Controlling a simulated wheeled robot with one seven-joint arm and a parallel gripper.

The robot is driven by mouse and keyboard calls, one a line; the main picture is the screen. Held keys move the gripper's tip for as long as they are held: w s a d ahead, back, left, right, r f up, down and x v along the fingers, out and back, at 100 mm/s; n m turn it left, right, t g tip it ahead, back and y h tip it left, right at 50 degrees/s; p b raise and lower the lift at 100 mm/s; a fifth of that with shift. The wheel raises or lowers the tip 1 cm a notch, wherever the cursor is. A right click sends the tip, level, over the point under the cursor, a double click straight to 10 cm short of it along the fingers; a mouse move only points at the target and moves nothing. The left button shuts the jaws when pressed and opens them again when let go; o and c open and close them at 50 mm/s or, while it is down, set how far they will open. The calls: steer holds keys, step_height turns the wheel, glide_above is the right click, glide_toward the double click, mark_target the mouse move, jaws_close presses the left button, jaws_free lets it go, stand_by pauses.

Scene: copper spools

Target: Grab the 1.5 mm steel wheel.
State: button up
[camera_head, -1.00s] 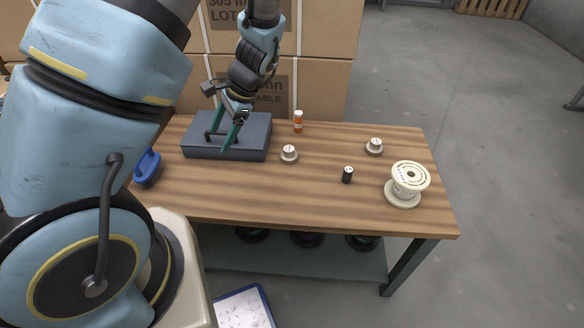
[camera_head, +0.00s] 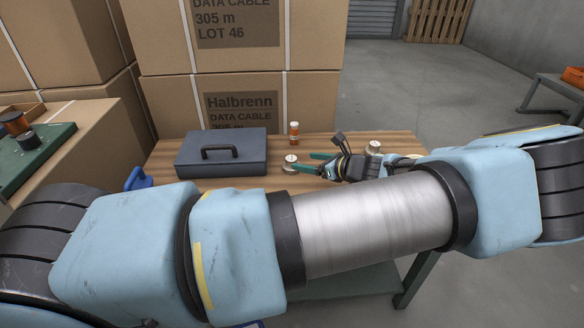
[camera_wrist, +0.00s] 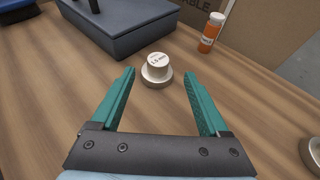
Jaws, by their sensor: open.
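A small pale wheel (camera_wrist: 157,69) marked 1.5 mm stands upright on the wooden table, with a wide base and a narrower top. In the head view the wheel (camera_head: 290,160) is right of the grey box. My gripper (camera_wrist: 159,88) is open, its two green fingers pointing towards the wheel from either side of it, with nothing between them. It also shows in the head view (camera_head: 307,163), low over the table with its tips beside the wheel.
A grey cash box (camera_head: 222,153) with a handle stands left of the wheel. An orange bottle (camera_head: 294,134) with a white cap stands behind it. Another small pale wheel (camera_head: 374,147) is at the right, beyond my wrist. Large cartons (camera_head: 240,65) rise behind the table. My arm hides the table's front.

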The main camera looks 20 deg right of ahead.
mark_target(292, 159)
steer(key=p+x, duration=0.1)
steer(key=x, duration=0.6)
steer(key=shift+w+a, duration=0.2)
jaws_close()
stand_by(0.5)
